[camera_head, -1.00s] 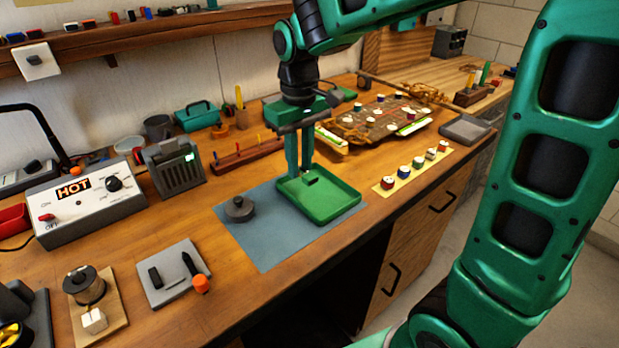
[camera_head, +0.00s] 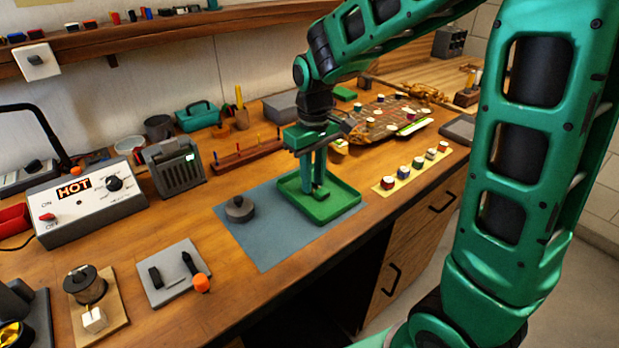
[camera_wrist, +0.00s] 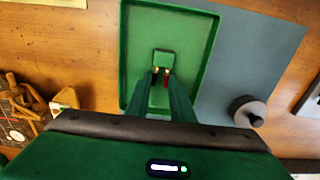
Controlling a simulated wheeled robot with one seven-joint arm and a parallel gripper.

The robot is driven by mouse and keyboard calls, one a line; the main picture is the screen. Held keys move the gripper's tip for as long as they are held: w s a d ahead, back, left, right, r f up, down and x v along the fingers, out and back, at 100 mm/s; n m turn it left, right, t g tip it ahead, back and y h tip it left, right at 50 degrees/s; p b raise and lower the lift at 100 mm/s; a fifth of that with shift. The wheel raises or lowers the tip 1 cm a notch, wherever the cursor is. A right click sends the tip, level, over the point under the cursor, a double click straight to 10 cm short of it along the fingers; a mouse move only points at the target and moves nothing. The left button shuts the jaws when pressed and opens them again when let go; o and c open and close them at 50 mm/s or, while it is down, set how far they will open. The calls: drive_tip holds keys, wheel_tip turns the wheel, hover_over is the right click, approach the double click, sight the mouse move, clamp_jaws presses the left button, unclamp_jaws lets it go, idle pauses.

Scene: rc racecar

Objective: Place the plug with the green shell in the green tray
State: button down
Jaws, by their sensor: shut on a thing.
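The green tray (camera_head: 345,208) lies on a blue-grey mat, its rim and floor clearly visible. My gripper (camera_head: 319,190) points down inside the tray, with its fingers low near the tray floor. In the wrist view, my gripper (camera_wrist: 160,75) is shut on the plug (camera_wrist: 163,57), which has a green shell with gold contacts and a bit of red between the fingertips. The plug is over the tray floor. I cannot tell whether it touches the floor. In the head view the fingers mostly hide it.
A dark round knobbed weight (camera_head: 239,208) stands on the mat (camera_head: 275,240) left of the tray. A yellow strip with several coloured pots (camera_head: 418,163) lies to the right. A circuit board (camera_head: 385,118) lies behind. The bench edge is in front.

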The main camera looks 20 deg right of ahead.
sight(313, 186)
drive_tip(key=c, duration=1.5)
unclamp_jaws()
drive_tip(key=shift+f, duration=0.1)
drive_tip(key=shift+c, duration=0.2)
wheel_tip(313, 186, up, 12)
drive_tip(key=s+d+f+m, duration=0.2)
drive_tip(key=s+d+m, duration=0.2)
drive_tip(key=s+d, duration=0.65)
drive_tip(key=s+d+f+m, duration=0.3)
drive_tip(key=s, duration=0.4)
drive_tip(key=s+d+f+m, duration=0.3)
drive_tip(key=s+d, duration=0.1)
drive_tip(key=s, duration=0.4)
drive_tip(key=shift+f, duration=0.25)
